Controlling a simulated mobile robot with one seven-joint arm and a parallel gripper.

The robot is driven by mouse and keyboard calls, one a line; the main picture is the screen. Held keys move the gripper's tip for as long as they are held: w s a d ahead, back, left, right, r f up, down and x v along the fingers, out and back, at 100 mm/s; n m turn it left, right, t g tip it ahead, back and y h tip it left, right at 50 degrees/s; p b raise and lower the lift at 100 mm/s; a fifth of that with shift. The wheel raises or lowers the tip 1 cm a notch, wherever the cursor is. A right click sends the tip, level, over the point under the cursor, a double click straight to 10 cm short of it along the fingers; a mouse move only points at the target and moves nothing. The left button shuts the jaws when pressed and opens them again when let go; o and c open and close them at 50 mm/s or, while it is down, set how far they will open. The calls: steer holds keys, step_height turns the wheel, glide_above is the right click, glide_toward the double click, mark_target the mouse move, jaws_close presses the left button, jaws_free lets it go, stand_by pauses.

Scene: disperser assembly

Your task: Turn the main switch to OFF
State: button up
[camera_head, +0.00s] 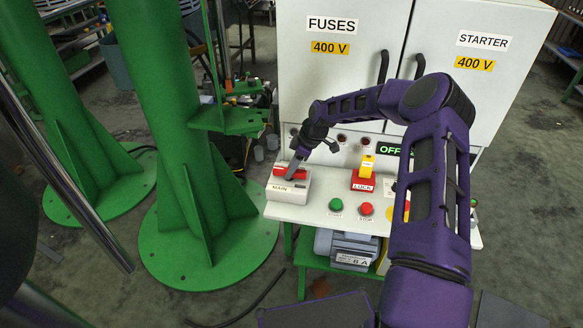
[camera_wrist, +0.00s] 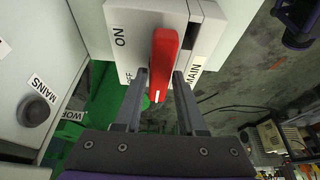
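The main switch is a pale box with a red handle, labelled MAIN (camera_head: 287,187), at the left end of the bench in the head view. In the wrist view, the switch's pale face (camera_wrist: 187,15) carries an ON mark, and an OFF mark partly hidden beside my left finger. The red handle (camera_wrist: 165,50) stands out from the face toward my gripper. My gripper (camera_wrist: 160,75) is open, one finger on each side of the handle's end, with narrow gaps visible. In the head view my gripper (camera_head: 293,166) is at the switch and hides part of the handle.
A red LOCK block with a yellow piece (camera_head: 364,172), a green button (camera_head: 336,204) and a red STOP button (camera_head: 366,209) stand right of the switch. A lit green OFF sign (camera_head: 389,149) is partly behind my arm. A green column (camera_head: 160,120) rises at left.

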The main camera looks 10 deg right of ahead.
steer(key=shift+o, duration=1.4)
steer(key=shift+r, duration=0.1)
steer(key=v, duration=1.7)
steer(key=shift+p, duration=0.4)
steer(key=shift+r, duration=0.15)
